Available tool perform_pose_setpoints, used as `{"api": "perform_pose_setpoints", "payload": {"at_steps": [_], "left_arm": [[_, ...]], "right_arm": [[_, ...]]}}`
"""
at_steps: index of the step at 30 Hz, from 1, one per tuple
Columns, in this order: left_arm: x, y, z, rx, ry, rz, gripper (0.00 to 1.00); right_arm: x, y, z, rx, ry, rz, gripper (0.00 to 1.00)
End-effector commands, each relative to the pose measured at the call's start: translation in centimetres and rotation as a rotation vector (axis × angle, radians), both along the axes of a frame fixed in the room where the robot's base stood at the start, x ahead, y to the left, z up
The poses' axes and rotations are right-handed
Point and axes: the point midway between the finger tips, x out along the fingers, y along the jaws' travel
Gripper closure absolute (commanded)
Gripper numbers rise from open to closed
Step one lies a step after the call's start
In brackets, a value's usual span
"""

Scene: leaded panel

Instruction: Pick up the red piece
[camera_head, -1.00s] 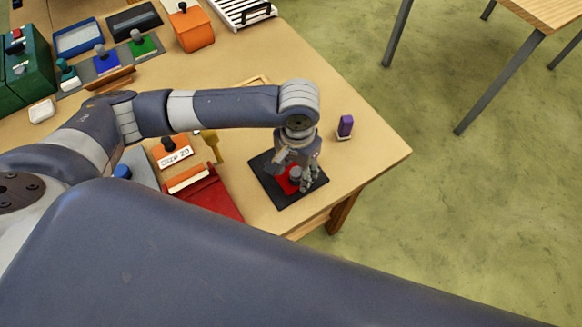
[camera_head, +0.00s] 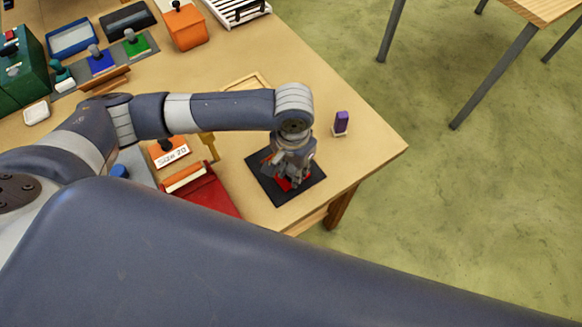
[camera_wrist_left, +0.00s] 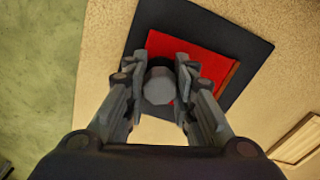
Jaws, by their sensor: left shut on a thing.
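The red piece (camera_wrist_left: 205,58) is a flat red square with a grey round knob (camera_wrist_left: 160,86) on it. It lies on a dark square board (camera_wrist_left: 245,50) near the table's corner. In the head view, parts of the red piece (camera_head: 284,185) show below my left gripper (camera_head: 291,180), on the dark board (camera_head: 264,177). In the left wrist view, the fingers of my left gripper (camera_wrist_left: 161,72) are shut on the knob from both sides. I cannot tell whether the piece is clear of the board. My right gripper is not in view.
A small purple-topped object (camera_head: 341,122) stands right of the board. A red box (camera_head: 208,192) and an orange block labelled "Size 20" (camera_head: 172,157) lie to the left. A thin wooden frame (camera_head: 245,82) lies behind my arm. The table's right edge is close.

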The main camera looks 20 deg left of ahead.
Motion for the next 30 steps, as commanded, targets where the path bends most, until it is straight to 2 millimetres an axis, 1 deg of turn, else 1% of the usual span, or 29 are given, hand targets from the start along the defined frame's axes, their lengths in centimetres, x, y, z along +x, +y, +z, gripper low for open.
{"api": "perform_pose_setpoints", "payload": {"at_steps": [2, 7, 17, 18, 23, 27, 30], "left_arm": [[0.0, 0.0, 0.4, 0.0, -0.001, 0.0, 0.97], [0.0, 0.0, 1.3, -0.001, 0.0, 0.0, 0.97], [0.0, 0.0, 4.1, -0.001, 0.001, 0.001, 0.97], [0.0, -0.6, 4.1, -0.004, 0.003, -0.002, 0.97], [0.3, -4.6, 4.4, -0.006, 0.002, -0.004, 0.97], [0.6, -8.2, 4.6, -0.005, 0.002, -0.002, 0.97], [0.8, -10.6, 4.6, -0.004, 0.003, -0.002, 0.97]], "right_arm": [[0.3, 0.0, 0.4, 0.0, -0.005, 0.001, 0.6], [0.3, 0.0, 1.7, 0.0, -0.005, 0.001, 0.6], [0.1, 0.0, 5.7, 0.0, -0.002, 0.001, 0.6], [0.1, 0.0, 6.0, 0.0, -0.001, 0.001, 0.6], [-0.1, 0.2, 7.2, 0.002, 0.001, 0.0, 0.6], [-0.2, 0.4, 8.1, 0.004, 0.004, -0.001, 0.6], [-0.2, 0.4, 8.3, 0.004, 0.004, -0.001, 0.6]]}}
